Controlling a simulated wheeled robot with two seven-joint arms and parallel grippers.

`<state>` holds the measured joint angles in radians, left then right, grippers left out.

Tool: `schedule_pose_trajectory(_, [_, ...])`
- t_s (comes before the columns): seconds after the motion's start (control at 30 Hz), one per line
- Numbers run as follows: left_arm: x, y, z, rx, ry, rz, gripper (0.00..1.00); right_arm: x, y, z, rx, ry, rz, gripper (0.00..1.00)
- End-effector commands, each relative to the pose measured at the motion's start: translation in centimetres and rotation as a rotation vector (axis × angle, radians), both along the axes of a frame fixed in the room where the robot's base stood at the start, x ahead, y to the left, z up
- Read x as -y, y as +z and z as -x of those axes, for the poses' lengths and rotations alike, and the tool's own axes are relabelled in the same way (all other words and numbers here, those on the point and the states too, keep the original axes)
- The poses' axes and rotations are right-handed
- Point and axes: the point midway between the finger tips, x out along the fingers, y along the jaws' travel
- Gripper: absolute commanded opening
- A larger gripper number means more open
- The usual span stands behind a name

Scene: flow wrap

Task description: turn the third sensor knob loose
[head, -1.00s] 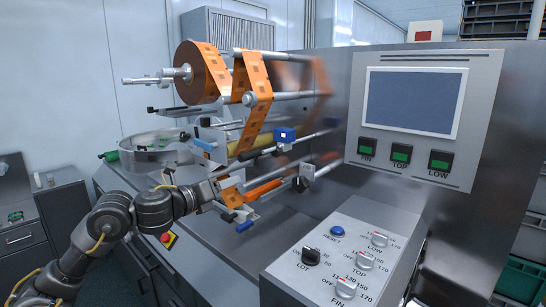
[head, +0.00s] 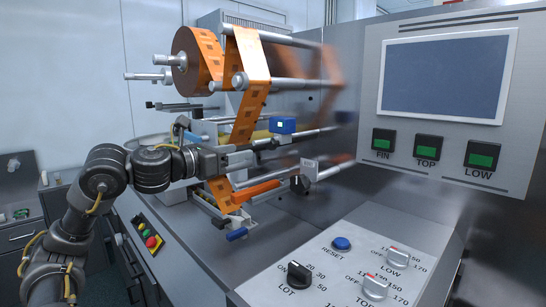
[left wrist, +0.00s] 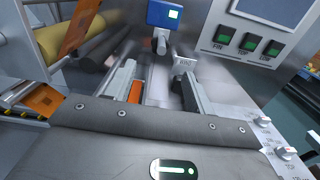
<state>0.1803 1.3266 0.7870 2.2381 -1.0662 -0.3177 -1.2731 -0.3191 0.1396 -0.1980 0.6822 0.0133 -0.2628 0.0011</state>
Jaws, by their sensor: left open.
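My left gripper (head: 256,156) reaches in from the left among the rods of the film machine. In the left wrist view its two fingers (left wrist: 155,74) stand apart with nothing held between them. A black knob (head: 298,184) sits low by a small labelled block (head: 310,168). I cannot tell which knob is the third sensor knob. My right gripper is not in view.
Orange film (head: 250,60) runs from a roll (head: 186,60) over several metal rods close around my gripper. An orange bar (head: 256,191) lies below it. A panel with dials (head: 345,265) is in front right, below a screen (head: 445,77).

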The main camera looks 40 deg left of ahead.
Motion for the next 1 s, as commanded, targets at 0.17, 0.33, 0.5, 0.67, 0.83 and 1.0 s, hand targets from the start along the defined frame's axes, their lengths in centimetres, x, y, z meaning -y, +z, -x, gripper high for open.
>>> schedule_pose_trajectory(0.17, [0.0,-0.2,0.0,0.001,0.001,0.0,0.54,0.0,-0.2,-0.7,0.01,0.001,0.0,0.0])
schedule_pose_trajectory(0.33, [0.1,0.0,-1.0,-0.001,-0.002,0.0,0.54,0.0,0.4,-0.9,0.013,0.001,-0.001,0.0])
schedule_pose_trajectory(0.5, [0.4,0.1,-3.5,-0.005,-0.002,0.0,0.54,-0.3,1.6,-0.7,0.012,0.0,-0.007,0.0])
schedule_pose_trajectory(0.67, [0.5,0.4,-6.0,-0.004,-0.001,0.0,0.54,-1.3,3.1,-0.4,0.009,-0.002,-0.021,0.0])
schedule_pose_trajectory(0.83, [0.7,0.3,-8.0,-0.003,0.0,0.001,0.54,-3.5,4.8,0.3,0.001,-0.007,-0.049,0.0])
schedule_pose_trajectory(1.0, [0.5,0.4,-9.3,0.003,0.004,0.008,0.54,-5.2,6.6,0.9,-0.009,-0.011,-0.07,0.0])
